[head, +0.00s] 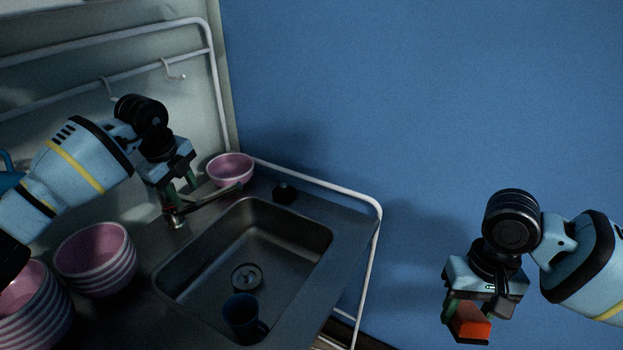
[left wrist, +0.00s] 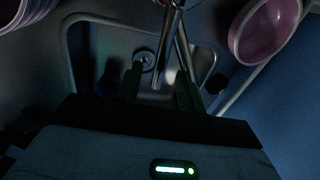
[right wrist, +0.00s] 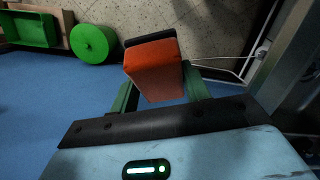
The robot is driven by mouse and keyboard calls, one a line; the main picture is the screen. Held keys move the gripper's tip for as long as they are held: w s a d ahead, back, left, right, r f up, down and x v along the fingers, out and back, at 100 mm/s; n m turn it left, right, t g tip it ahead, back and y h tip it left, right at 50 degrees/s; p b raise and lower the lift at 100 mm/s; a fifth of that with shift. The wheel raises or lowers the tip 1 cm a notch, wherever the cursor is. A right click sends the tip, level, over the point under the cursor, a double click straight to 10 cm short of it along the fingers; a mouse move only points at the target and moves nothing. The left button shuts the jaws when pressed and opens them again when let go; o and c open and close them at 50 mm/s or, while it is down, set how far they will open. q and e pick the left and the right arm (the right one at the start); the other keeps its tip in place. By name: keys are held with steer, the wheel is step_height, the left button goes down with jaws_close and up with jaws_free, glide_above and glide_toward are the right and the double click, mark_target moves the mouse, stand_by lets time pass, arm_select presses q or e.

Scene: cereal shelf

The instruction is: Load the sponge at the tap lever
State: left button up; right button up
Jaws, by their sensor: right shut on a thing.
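The sponge (right wrist: 153,68) is an orange block with a dark layer on its far edge. My right gripper (head: 470,322) is shut on it, well to the right of the sink, and the sponge's orange face (head: 474,328) shows below the fingers. The metal tap (head: 212,200) stands behind the sink's left corner, its spout reaching over the basin. My left gripper (head: 178,196) is open at the tap, fingers pointing down. In the left wrist view, the tap (left wrist: 170,48) shows between and beyond the spread fingers (left wrist: 160,88). The fingers partly hide the lever; I cannot tell whether they touch it.
The sink (head: 290,225) holds a dark blue mug (head: 243,318). Pink bowls stand behind the tap (head: 231,166) and stacked at left (head: 95,262). A white rail (head: 330,189) edges the counter.

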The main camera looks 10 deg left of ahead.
mark_target(183, 198)
arm_select(q)
steer(key=shift+w+d+f, duration=0.1)
steer(key=shift+w+f, duration=0.05)
steer(key=shift+f, duration=0.5)
steer(key=shift+w+f, duration=0.1)
steer(key=shift+f, duration=0.55)
jaws_close()
